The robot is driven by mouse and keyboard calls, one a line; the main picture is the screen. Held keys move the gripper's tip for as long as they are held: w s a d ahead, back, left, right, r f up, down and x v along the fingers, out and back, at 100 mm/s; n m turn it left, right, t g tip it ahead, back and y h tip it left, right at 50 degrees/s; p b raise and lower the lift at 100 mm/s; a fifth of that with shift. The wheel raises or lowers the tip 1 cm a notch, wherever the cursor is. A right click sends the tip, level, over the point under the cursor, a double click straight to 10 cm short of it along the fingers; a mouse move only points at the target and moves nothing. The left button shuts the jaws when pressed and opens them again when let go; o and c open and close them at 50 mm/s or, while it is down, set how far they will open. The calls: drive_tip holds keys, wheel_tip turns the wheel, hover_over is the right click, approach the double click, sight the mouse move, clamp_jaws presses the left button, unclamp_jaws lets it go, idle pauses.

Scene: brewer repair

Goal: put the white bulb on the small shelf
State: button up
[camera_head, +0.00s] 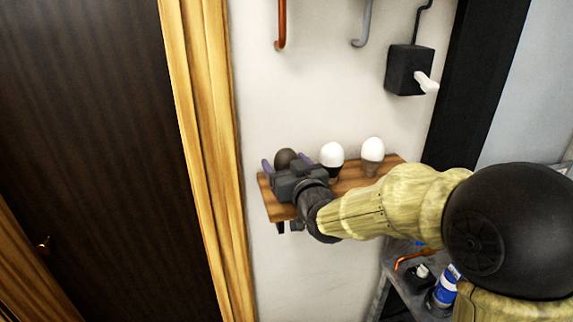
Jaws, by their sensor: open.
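The small wooden shelf (385,172) is fixed to the white wall. Two white bulbs stand upright on it: one in the middle (331,154) with a dark base, and one further right (373,149) with a brownish-grey base. A dark brown bulb (286,157) is at the shelf's left end. My gripper (286,165) is open at that left end. Its purple fingers show on either side of the dark bulb, and the right finger is close to the middle white bulb. Whether anything touches is unclear. The gripper body hides the dark bulb's lower part.
A black switch box (405,70) with a white lever is on the wall above right. Copper (281,25) and grey (366,25) pipes hang above. A lower grey surface (398,277) holds a blue-and-white can (445,287). A wooden door frame (205,150) is left of the shelf.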

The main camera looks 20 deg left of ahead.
drive_tip(key=shift+r+p, duration=0.25)
drive_tip(key=shift+p, duration=0.05)
drive_tip(key=b+v, duration=0.4)
drive_tip(key=v, duration=0.8)
drive_tip(key=shift+w+d+f, duration=0.1)
drive_tip(key=shift+f, duration=0.05)
drive_tip(key=d+f+m+g+h, duration=0.5)
drive_tip(key=d+f+h, duration=0.4)
drive_tip(key=d+f, duration=0.8)
drive_tip(key=s+d+f+m+g+h, duration=0.2)
drive_tip(key=s+d+f+g, duration=0.4)
drive_tip(key=s, duration=0.5)
drive_tip(key=d+f, duration=0.2)
drive_tip(key=d, duration=0.1)
drive_tip(key=shift+s+d+f+g, duration=0.2)
drive_tip(key=shift+s+g, duration=0.1)
drive_tip(key=shift+s, duration=0.1)
